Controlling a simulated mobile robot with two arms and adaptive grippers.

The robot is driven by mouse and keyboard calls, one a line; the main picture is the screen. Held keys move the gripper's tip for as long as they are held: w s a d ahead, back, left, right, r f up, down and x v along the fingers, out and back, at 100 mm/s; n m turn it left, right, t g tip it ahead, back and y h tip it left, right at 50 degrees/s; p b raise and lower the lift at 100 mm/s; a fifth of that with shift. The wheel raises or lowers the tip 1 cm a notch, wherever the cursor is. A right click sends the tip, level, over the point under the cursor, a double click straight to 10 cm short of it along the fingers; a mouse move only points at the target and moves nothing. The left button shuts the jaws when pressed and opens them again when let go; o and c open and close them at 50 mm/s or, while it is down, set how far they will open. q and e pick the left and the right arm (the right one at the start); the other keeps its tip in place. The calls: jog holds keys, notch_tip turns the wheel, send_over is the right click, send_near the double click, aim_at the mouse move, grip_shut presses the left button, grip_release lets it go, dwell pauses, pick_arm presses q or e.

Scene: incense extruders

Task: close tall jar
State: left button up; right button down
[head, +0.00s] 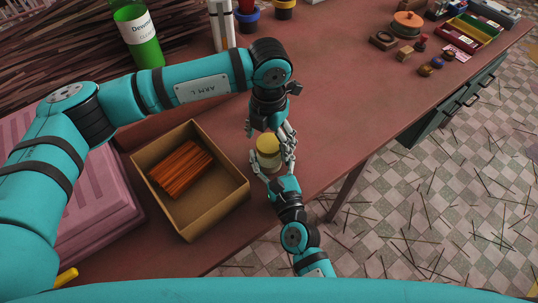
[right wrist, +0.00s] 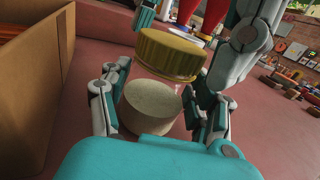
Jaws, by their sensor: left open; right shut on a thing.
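The tall jar (right wrist: 150,106) shows in the right wrist view as a clear body with pale beige contents. Its ridged yellow lid (right wrist: 171,54) is at the jar's mouth; I cannot tell whether it is fully seated. In the head view the yellow lid (head: 268,144) shows from above, with the jar mostly hidden below it. My right gripper (head: 273,168) is shut on the jar, one finger on each side. My left gripper (head: 269,132) is open at the lid, its fingers spread on the far side and right of it.
An open cardboard box (head: 217,207) with orange incense sticks (head: 181,169) stands left of the jar. A green bottle (head: 146,52) and small pots (head: 247,20) stand at the back.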

pick_arm(q)
jog(key=shift+f, duration=0.2)
jog(key=c, duration=1.3)
jog(key=m, duration=0.5)
jog(key=o, duration=1.3)
jog(key=shift+o, duration=0.2)
jog(key=shift+r, duration=0.1)
notch_tip(320, 180, up, 12)
